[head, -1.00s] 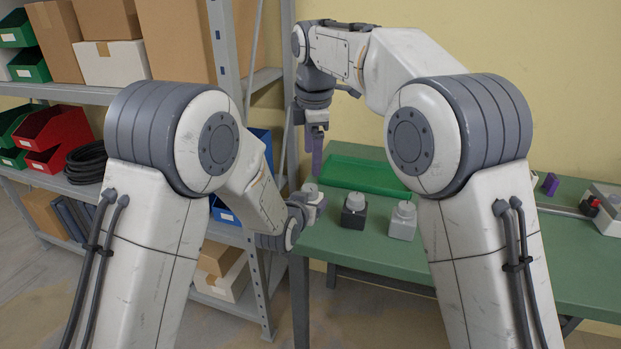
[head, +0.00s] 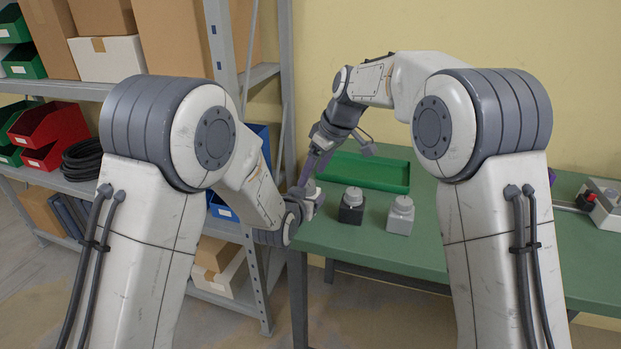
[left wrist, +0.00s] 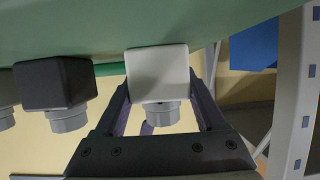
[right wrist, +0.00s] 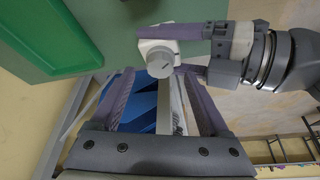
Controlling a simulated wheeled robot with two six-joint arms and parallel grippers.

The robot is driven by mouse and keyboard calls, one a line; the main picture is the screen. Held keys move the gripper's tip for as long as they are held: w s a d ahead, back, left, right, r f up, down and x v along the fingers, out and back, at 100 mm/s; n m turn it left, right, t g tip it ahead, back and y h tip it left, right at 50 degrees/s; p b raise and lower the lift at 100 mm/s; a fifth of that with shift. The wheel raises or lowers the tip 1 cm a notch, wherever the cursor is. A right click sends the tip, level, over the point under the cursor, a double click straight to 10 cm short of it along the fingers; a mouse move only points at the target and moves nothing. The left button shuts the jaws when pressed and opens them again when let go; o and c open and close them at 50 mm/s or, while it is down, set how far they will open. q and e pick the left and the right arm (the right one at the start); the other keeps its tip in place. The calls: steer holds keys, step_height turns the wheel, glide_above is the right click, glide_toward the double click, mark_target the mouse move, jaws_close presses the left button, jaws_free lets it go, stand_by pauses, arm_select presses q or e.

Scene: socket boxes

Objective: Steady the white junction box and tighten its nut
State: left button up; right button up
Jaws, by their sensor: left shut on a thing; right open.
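The white junction box (left wrist: 157,72) sits at the table's left end, with a round grey nut (left wrist: 162,115) on it. My left gripper (left wrist: 158,90) is shut on the box, one finger on each side; the right wrist view shows the box (right wrist: 150,46) between these purple fingers. In the head view the box is mostly hidden by my left gripper (head: 309,203). My right gripper (right wrist: 157,76) is open, its fingers on either side of the nut (right wrist: 160,65) in the right wrist view. I cannot tell whether they touch it. In the head view it points down at the box.
A black box (head: 351,212) and a light grey box (head: 400,217), both with round nuts, stand to the right on the green table (head: 450,255). A green tray (head: 375,183) lies behind them. Grey shelving (head: 284,100) with bins and cartons stands at the left.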

steer(key=shift+x, duration=1.4)
jaws_close()
steer(key=m, duration=0.2)
steer(key=m+t+h, duration=0.1)
steer(key=m, duration=0.1)
steer(key=shift+s+a, duration=0.15)
steer(key=shift+a+m+t+h, duration=0.1)
steer(key=shift+m+t+h, duration=0.35)
steer(key=shift+m, duration=1.05)
steer(key=shift+h, duration=0.25)
